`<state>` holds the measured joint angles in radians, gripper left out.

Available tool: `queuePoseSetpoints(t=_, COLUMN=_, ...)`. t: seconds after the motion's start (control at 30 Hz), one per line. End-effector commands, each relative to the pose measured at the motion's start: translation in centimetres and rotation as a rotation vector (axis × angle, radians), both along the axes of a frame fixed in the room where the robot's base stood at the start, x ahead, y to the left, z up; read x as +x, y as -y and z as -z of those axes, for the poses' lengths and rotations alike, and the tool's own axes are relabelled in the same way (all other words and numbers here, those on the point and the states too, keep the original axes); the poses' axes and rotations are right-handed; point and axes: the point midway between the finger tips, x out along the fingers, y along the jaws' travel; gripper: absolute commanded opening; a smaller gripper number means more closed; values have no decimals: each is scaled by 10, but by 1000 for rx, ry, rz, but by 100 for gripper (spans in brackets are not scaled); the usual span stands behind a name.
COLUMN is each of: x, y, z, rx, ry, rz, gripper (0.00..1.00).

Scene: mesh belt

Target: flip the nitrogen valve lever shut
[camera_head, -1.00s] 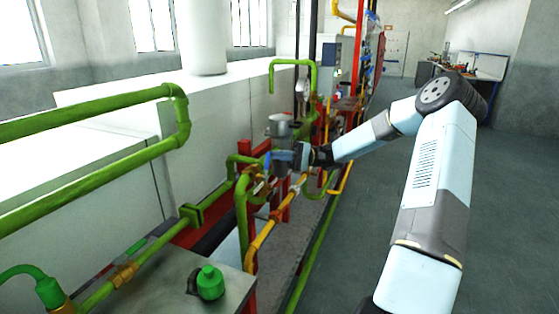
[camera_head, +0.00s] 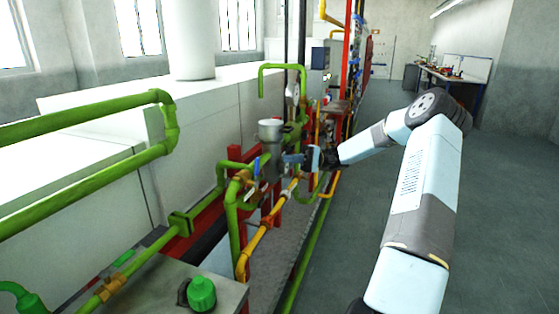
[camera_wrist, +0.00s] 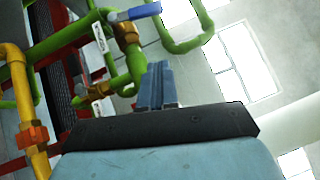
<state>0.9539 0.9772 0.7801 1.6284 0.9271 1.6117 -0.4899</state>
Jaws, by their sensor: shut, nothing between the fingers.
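A blue valve lever (camera_head: 257,166) stands up from a brass valve on the green pipework in the head view. The same kind of blue lever (camera_wrist: 138,12) shows at the top of the wrist view, on a brass valve body (camera_wrist: 127,34) and pointing to the right. I cannot read any label that names it as nitrogen. My gripper (camera_head: 288,158) is to the right of the lever in the head view, with a gap between them. In the wrist view, my gripper (camera_wrist: 157,72) has its fingers together and empty, below the lever and apart from it.
A second brass valve (camera_wrist: 98,92) sits lower on the green pipe. A white tag (camera_wrist: 100,38) hangs near the upper valve. A yellow pipe (camera_head: 258,238) and red frame (camera_head: 234,153) crowd the area. Open floor (camera_head: 400,200) lies to the right.

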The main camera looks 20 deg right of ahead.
Motion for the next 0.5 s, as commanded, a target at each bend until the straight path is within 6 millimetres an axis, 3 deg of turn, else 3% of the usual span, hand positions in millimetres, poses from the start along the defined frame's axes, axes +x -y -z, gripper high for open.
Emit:
queuePoseSetpoints(t=0.2, x=1, y=24, z=4, rx=-1, ry=0, rz=0, gripper=0)
queuePoseSetpoints(t=0.5, x=1, y=32, z=5, rx=-1, ry=1, rz=3, gripper=0)
